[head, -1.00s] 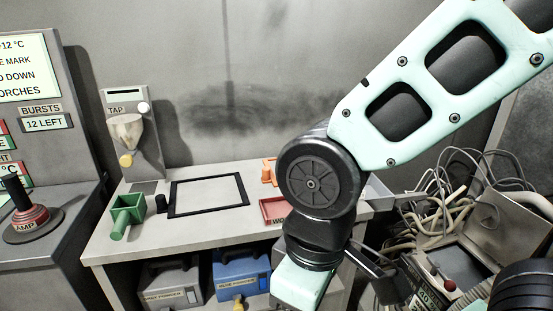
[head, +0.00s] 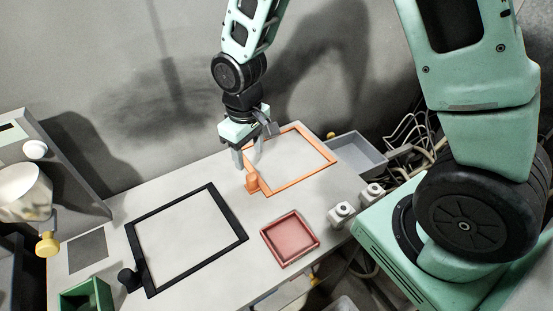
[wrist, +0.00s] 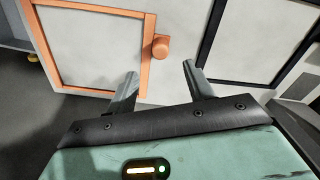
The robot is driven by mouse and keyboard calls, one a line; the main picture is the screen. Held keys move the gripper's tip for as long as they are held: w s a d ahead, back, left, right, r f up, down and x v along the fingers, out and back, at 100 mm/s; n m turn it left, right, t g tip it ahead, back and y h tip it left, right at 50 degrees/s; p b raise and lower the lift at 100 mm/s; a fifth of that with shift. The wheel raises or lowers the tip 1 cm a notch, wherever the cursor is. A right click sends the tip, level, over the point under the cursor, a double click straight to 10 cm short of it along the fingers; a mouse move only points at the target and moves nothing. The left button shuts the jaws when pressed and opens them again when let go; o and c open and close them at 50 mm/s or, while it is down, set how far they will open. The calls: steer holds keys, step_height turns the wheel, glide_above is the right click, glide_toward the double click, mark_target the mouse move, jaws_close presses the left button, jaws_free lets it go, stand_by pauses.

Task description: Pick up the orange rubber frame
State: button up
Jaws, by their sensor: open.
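The orange rubber frame (head: 302,179) lies flat at the far right part of the grey bench, with an orange knob (head: 252,182) at its near left corner. My gripper (head: 248,158) is open with nothing between its fingers, above the left side of the frame by the knob. In the wrist view the orange frame (wrist: 147,65) is at the upper left, and its knob (wrist: 161,47) appears just beyond the gap between my gripper's fingertips (wrist: 160,72). I cannot tell the exact height of the fingers over the bench.
A black frame (head: 195,266) with a black knob lies to the left on the bench. A red square tray (head: 290,260) sits in front of the orange frame. A grey tray (head: 357,155) and cables are at the right. A green container (head: 87,295) is at the near left.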

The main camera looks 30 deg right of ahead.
mark_target(251, 176)
steer(key=shift+f+p, duration=1.3)
steer(key=shift+f, duration=3.55)
jaws_close()
